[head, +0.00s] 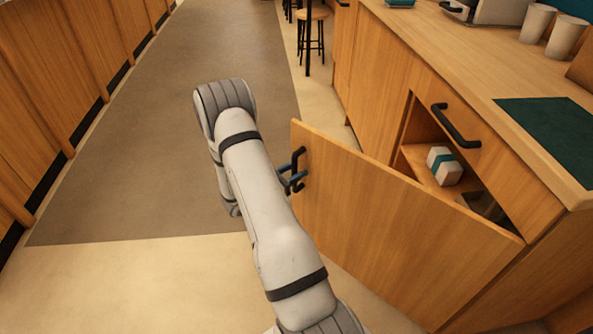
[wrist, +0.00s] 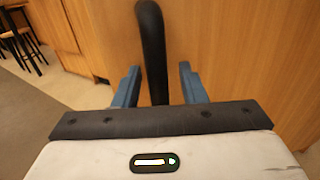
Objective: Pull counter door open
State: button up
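The wooden counter door (head: 390,225) stands swung open from the cabinet, hinged at the right. Its black handle (head: 297,158) is near the door's free edge; it also shows upright in the wrist view (wrist: 152,45). My gripper (head: 292,180) is at the handle, partly hidden by my arm in the head view. In the wrist view, the blue fingers of my gripper (wrist: 160,72) are apart, one on each side of the handle. A gap shows at the right finger; the left finger is close to the handle, and contact is unclear.
The open cabinet shows a shelf with a white and teal box (head: 444,166). A drawer handle (head: 456,125) juts out above. Cups (head: 537,23) stand on the counter (head: 480,70). The aisle floor (head: 130,190) left of the door is clear. Stools (head: 312,35) stand farther back.

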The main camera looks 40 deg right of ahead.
grip_shut()
dwell(0.4)
